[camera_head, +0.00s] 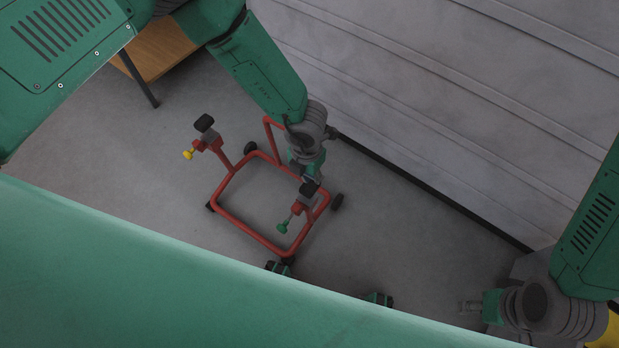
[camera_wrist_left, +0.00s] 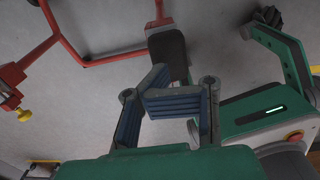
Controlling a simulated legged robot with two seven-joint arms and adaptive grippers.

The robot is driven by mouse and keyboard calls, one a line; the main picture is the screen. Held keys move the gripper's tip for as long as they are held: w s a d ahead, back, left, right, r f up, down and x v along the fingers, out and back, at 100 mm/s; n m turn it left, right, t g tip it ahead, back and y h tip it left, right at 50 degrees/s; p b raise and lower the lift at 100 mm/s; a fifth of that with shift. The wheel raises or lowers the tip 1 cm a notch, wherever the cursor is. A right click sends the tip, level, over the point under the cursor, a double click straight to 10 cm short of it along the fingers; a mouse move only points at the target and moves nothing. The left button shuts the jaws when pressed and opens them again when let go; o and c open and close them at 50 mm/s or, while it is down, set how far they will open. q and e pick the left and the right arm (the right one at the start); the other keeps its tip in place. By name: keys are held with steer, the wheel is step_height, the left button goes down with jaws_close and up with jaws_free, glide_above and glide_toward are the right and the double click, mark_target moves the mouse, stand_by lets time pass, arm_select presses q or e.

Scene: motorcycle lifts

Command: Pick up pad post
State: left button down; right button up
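A pad post (camera_head: 307,199) with a black pad and green knob stands on the near right side of a red tubular stand (camera_head: 232,224). A second pad post (camera_head: 208,134) with a black pad and yellow knob is on its left side. My left gripper (camera_head: 311,177) is right at the green-knob post's top and partly hides it. In the left wrist view, my left gripper's blue-padded fingers (camera_wrist_left: 165,98) bend inward just in front of a black pad (camera_wrist_left: 167,50); I cannot tell whether they hold it. My right gripper (camera_head: 470,307) is small at lower right, away from the stand.
A grey panelled wall (camera_head: 450,110) rises behind and right of the stand. A wooden table (camera_head: 160,48) stands at upper left. Grey floor (camera_head: 110,165) is clear left of the stand. My green body covers the lower part of the head view.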

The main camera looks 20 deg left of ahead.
arm_select(q)
steer(key=shift+s+r, duration=0.1)
steer(key=shift+r, duration=0.6)
steer(key=shift+c, duration=2.3)
jaws_free()
steer(key=shift+d, duration=0.1)
steer(key=shift+r, duration=0.1)
